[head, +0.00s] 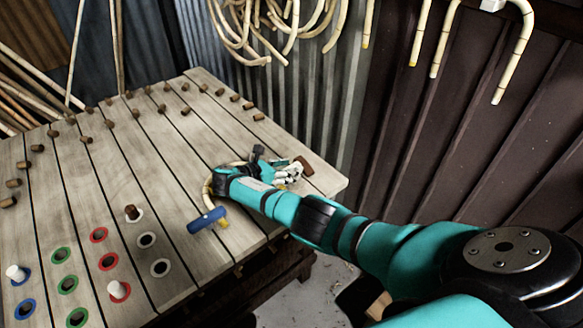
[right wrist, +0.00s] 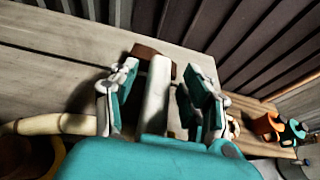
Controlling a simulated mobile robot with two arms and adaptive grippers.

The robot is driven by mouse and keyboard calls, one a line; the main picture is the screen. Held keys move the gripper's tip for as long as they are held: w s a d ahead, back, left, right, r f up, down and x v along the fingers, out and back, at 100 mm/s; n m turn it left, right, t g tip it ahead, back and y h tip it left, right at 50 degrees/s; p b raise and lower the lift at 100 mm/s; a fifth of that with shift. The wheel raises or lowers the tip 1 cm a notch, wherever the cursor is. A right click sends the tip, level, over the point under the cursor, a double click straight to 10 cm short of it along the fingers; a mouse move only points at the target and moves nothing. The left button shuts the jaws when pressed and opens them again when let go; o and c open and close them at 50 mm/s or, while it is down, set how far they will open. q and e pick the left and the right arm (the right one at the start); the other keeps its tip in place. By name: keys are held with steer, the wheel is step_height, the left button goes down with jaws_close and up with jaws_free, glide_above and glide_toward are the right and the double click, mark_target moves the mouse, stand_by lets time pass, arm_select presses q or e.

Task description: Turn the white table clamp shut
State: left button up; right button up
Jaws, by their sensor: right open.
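The white table clamp (right wrist: 157,92) shows as an upright white bar in the right wrist view, with a brown block (right wrist: 147,53) behind its top. My right gripper (right wrist: 160,100) is open, with one finger on each side of the white bar. I see gaps between the bar and the pads, so it is not gripped. In the head view my right gripper (head: 288,174) is low over the table's right corner, by the brown block (head: 304,166). The gripper mostly hides the clamp there. My left gripper is not in view.
A blue-handled tool (head: 206,219) lies near the table's front edge. A pale rattan piece (right wrist: 45,124) shows left of my gripper in the wrist view. Corrugated walls rise behind; rattan coils (head: 265,25) hang there.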

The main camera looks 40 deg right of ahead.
steer(key=v, duration=1)
steer(key=shift+a+r, duration=0.2)
steer(key=shift+a, duration=0.1)
